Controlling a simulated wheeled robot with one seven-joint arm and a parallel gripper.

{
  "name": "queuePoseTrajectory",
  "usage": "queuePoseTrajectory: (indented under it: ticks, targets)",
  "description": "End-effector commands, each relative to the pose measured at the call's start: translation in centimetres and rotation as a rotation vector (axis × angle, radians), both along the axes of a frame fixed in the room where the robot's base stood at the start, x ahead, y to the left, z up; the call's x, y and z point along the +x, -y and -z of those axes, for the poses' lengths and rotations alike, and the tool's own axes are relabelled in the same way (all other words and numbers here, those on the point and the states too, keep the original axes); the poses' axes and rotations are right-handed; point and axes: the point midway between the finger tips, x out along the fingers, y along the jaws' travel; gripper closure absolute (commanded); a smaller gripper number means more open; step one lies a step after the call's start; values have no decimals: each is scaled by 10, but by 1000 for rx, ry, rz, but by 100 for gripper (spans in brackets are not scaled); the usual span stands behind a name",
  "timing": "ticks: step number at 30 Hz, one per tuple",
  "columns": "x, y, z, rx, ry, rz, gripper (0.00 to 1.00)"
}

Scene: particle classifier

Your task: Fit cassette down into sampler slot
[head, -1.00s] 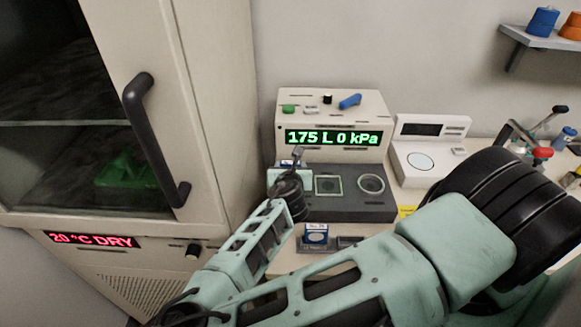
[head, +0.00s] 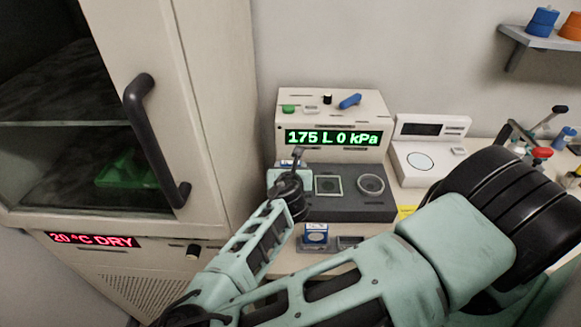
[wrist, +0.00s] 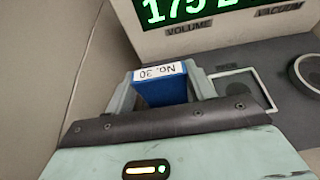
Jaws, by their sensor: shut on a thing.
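My gripper (head: 291,175) is at the left end of the sampler's dark grey base (head: 345,207). It is shut on a blue cassette (wrist: 165,93) with a white label reading "No. 30", upside down in the wrist view. The cassette sits between the two pale fingers, and its lower part is hidden. A light-framed square recess (head: 328,185) in the base lies just right of the gripper; it also shows in the wrist view (wrist: 240,76). I cannot tell whether this is the slot. The cassette is left of it and not in it. I cannot tell whether the cassette touches the base.
The sampler's upright housing (head: 332,108) reads "175 L 0 kPa" behind the base. A round ring (head: 370,184) is right of the square recess. A small holder in front bears another blue, white-labelled piece (head: 315,234). A tall cabinet (head: 215,100) stands close on the left; a white scale-like device (head: 430,150) stands right.

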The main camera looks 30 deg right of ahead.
Motion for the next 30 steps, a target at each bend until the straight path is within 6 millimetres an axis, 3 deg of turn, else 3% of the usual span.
queuePoseTrajectory:
  ticks: [30]
  targets:
    - [0, 0, 21, 0, 0, 0, 73]
